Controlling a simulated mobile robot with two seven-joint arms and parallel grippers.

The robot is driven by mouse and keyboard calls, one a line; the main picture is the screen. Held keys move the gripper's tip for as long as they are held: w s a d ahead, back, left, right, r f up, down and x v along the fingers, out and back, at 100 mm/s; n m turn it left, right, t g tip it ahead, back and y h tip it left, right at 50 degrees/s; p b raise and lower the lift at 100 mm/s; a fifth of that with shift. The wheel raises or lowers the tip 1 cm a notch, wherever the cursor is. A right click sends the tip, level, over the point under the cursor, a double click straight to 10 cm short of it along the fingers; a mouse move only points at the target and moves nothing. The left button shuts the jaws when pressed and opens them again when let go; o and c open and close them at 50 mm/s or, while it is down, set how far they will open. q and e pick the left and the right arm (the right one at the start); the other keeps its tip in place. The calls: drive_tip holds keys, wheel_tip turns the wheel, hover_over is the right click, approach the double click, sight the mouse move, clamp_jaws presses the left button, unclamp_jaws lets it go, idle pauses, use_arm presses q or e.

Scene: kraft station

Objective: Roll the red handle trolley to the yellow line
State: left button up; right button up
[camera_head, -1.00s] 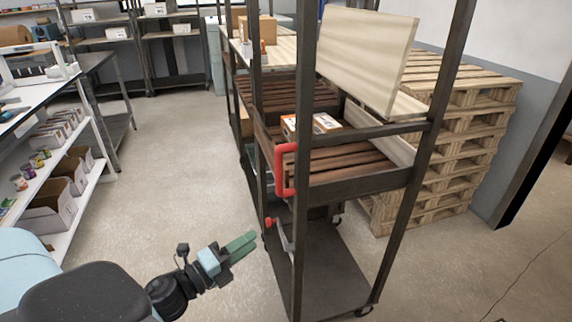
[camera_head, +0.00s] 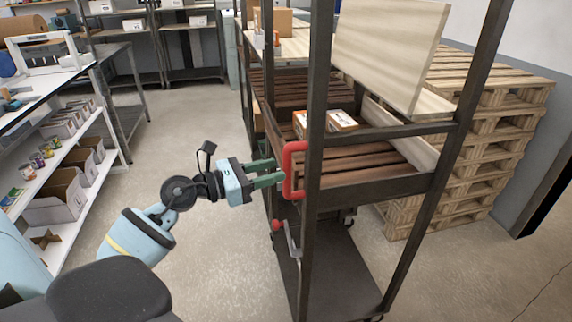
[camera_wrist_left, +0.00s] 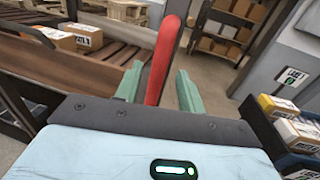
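The red handle (camera_head: 289,170) is a vertical red bar on the near upright of the dark metal trolley (camera_head: 316,240). My left gripper (camera_head: 277,173) is level with the handle, its green fingers reaching to it from the left. In the left wrist view the red handle (camera_wrist_left: 162,62) stands between the two spread fingers of my left gripper (camera_wrist_left: 159,88), with a gap beside the right finger. It is open around the handle, not closed on it. My right gripper and the yellow line are not in view.
The trolley carries boards (camera_head: 388,50) and small boxes (camera_head: 325,122). Stacked pallets (camera_head: 470,150) stand to its right. A white shelf unit (camera_head: 75,160) with bins and cans is at the left. The concrete floor between the shelves and trolley is clear.

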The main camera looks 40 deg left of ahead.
sight(287, 190)
use_arm(q)
drive_tip(key=shift+p+x, duration=0.4)
drive_tip(key=shift+x, duration=1.95)
clamp_jaws()
